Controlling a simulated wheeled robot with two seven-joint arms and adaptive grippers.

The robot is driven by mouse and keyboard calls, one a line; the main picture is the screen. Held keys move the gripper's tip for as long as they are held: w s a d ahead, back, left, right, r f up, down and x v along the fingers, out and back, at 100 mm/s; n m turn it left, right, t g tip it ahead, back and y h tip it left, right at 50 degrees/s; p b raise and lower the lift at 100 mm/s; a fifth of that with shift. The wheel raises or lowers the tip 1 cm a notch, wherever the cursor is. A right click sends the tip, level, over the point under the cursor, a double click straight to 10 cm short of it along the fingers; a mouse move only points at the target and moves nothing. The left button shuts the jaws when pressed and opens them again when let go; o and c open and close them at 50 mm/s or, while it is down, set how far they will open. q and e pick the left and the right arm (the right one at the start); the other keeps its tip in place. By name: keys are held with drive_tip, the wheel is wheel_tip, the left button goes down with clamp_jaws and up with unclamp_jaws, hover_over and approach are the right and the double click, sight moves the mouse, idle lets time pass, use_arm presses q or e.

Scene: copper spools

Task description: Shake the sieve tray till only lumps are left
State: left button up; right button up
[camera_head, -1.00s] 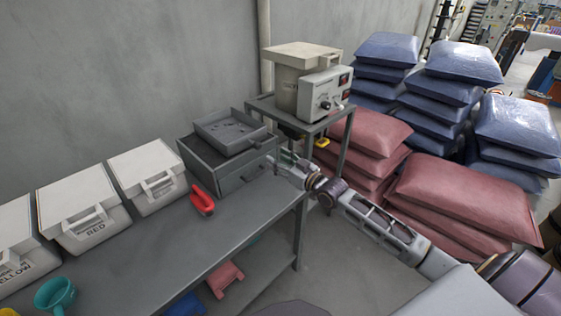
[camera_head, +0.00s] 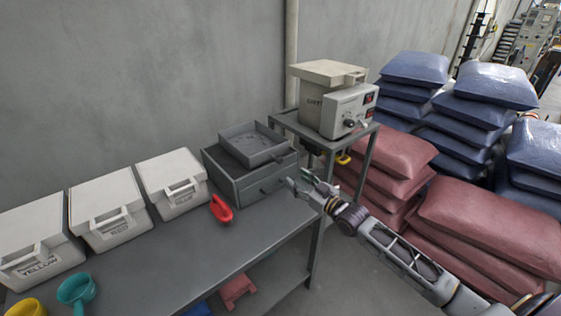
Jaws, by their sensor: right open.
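The sieve tray (camera_head: 252,140) is a shallow grey square tray. It sits tilted a little on top of a grey box with a drawer front (camera_head: 262,186) at the far end of the workbench. A few small dark lumps or marks show on its floor; they are too small to tell apart. My right gripper (camera_head: 300,186) is open and empty, just right of the box, near its drawer front and apart from the tray. My left gripper is not in view.
White lidded bins (camera_head: 108,205) line the wall side of the workbench (camera_head: 190,250). A red scoop (camera_head: 221,208) lies before the box. A machine (camera_head: 335,100) stands on a side stand; red sacks (camera_head: 470,225) are stacked right.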

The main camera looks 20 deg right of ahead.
sight(281, 162)
drive_tip(key=shift+d+r+t+h, duration=0.15)
drive_tip(key=shift+r+t+h, duration=0.15)
drive_tip(key=shift+r+h, duration=0.3)
idle(0.7)
drive_tip(key=shift+w, duration=0.1)
idle(0.4)
drive_tip(key=shift+p+x, duration=0.35)
drive_tip(key=shift+x, duration=6.4)
clamp_jaws()
